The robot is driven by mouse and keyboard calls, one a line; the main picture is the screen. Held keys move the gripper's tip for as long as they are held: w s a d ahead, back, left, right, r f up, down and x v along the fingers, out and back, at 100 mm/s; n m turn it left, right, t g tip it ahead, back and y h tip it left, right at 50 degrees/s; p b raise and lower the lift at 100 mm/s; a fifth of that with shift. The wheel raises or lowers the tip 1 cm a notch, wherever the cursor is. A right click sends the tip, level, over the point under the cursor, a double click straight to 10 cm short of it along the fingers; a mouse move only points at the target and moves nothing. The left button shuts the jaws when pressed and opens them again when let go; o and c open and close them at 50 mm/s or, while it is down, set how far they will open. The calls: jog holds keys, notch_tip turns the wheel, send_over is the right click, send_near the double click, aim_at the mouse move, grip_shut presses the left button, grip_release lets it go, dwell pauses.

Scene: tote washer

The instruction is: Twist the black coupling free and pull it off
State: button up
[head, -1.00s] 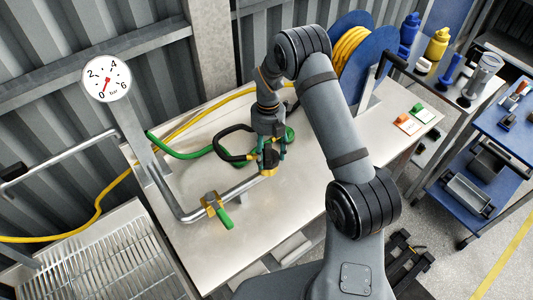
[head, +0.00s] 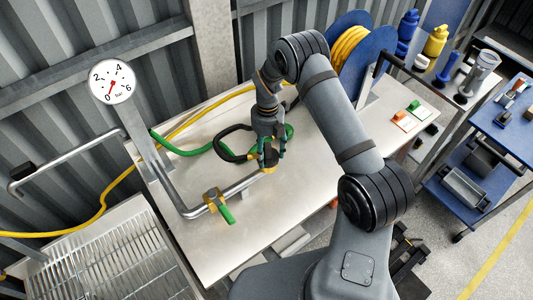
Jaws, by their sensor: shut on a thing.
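My gripper (head: 270,151) points down at the open end of the grey pipe (head: 235,189), above the table. It is shut on the black coupling (head: 268,158), which is mostly hidden between the fingers. A yellow-brass fitting (head: 268,170) shows at the pipe end just below the fingers. I cannot tell whether the coupling still touches it. A black hose (head: 222,143) loops left from the gripper, near a green hose (head: 190,152). A brass valve with a green handle (head: 226,212) sits on the pipe.
A blue reel (head: 350,50) with yellow hose is at the back. Orange and green tags (head: 404,121) lie at the table's right. The table (head: 300,205) front is clear.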

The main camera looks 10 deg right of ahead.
jog(key=o, duration=1.6)
jog(key=shift+o, duration=0.2)
jog(key=o, duration=0.4)
jog(key=shift+o, duration=0.3)
